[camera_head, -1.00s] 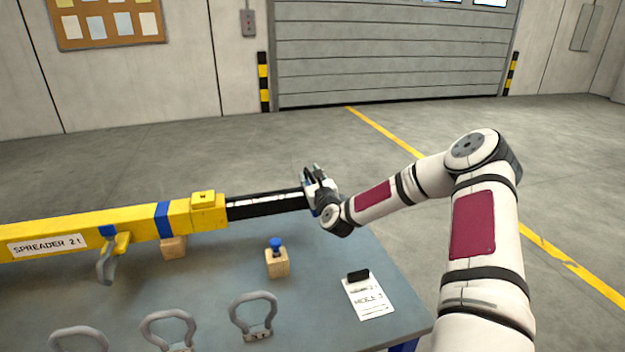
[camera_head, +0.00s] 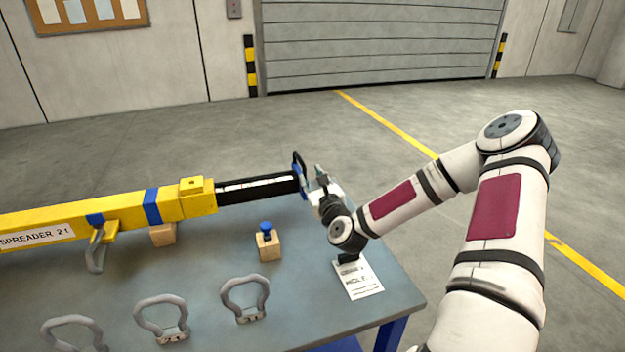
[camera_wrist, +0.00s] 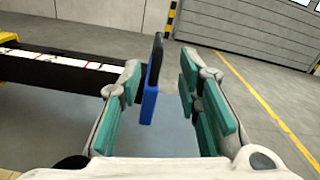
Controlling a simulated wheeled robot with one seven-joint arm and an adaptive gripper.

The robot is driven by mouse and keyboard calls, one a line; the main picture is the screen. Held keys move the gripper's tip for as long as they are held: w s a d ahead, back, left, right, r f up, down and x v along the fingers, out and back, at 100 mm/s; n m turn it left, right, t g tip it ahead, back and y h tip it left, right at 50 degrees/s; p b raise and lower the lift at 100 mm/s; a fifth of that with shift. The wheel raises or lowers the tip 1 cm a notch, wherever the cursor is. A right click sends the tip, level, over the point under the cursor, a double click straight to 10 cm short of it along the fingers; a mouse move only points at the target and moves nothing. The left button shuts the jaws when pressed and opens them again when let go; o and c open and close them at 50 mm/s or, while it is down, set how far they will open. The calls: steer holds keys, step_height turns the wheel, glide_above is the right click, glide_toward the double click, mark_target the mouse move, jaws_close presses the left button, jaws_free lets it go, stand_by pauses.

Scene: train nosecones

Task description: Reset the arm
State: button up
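My gripper (camera_head: 322,180) is just off the right end of the spreader beam. In the wrist view my gripper (camera_wrist: 165,110) has its teal-padded fingers apart, with a clear gap between them. The black and blue end handle (camera_wrist: 152,80) of the beam stands ahead, between the fingers in the picture and not gripped. In the head view the end handle (camera_head: 299,174) is upright at the tip of the black extension (camera_head: 255,188). The yellow spreader beam (camera_head: 110,218) lies on wooden blocks.
The grey table (camera_head: 215,290) carries several grey shackles (camera_head: 244,298), a wooden block with a blue knob (camera_head: 268,243) and a paper card (camera_head: 358,280) below my wrist. Open floor (camera_head: 420,120) lies behind and to the right.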

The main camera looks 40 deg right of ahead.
stand_by(0.4)
steer(key=s+a+n+g+y, duration=0.2)
steer(key=a+n+g+y, duration=0.15)
steer(key=a+n, duration=0.55)
steer(key=s+a+n+g+y, duration=0.2)
steer(key=a+n+g, duration=0.3)
steer(key=n, duration=0.6)
steer(key=s+a+r+n+g, duration=0.1)
steer(key=s+a+r+n, duration=0.2)
steer(key=s, duration=0.8)
steer(key=s+a+r+n+g, duration=0.2)
steer(key=s+a+r+n, duration=0.2)
steer(key=s+r+n, duration=0.4)
steer(key=s+a+r+n+g, duration=0.1)
steer(key=s+a+r+n, duration=0.2)
steer(key=s, duration=1)
step_height(320, 180, up, 3)
steer(key=n, duration=0.3)
steer(key=shift+s+a+g, duration=0.15)
steer(key=shift+s+g, duration=0.2)
